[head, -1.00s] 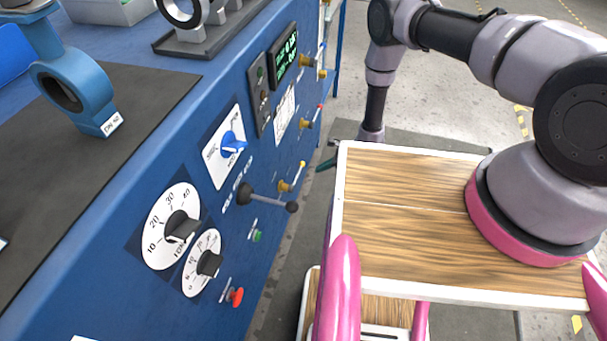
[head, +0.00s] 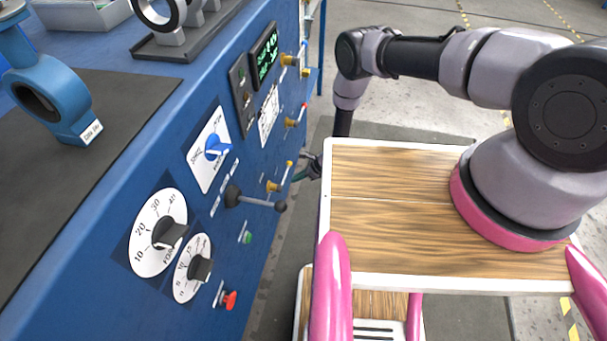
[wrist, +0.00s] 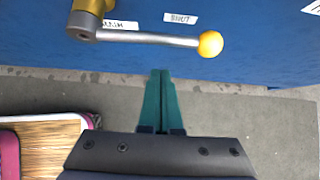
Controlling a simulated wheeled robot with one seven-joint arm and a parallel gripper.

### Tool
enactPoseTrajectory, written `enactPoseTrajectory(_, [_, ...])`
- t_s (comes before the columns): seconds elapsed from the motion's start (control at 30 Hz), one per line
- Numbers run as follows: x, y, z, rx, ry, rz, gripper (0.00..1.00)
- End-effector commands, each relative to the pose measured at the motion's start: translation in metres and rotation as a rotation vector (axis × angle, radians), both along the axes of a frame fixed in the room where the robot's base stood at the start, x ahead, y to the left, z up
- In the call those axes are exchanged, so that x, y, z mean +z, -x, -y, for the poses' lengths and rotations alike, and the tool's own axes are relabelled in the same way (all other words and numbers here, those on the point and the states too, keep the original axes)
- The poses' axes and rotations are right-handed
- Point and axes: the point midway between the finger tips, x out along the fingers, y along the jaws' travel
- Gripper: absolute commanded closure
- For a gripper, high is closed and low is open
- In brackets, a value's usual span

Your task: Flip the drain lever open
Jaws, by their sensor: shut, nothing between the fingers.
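The drain lever is a silver bar (wrist: 150,38) with a yellow ball knob (wrist: 210,44) on a brass valve body (wrist: 88,8). In the wrist view the bar points right, across below a label that seems to read SHUT (wrist: 180,18). A second label by the pivot is partly covered by the lever. In the head view the lever (head: 280,179) sticks out of the blue panel. My gripper (wrist: 160,74) has its green fingers together, empty, below the bar and left of the knob in the wrist view, apart from the lever. In the head view my gripper (head: 304,172) is small, beside the knob.
The blue panel (head: 110,215) carries dials, a blue selector (head: 216,147), a black-knobbed lever (head: 256,200), a green button (head: 246,237), a red button (head: 229,299) and more brass valves (head: 294,122) farther along. Grey floor shows below the lever.

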Motion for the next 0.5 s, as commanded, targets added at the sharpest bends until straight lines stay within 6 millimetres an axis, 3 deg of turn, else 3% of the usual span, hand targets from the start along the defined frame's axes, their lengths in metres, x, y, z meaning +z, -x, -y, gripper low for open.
enactPoseTrajectory(0.17, [-0.018, -0.001, -0.015, 0.002, -0.001, 0.001, 1.0])
enactPoseTrajectory(0.5, [0.018, -0.003, -0.022, 0.002, 0.0, -0.001, 1.0])
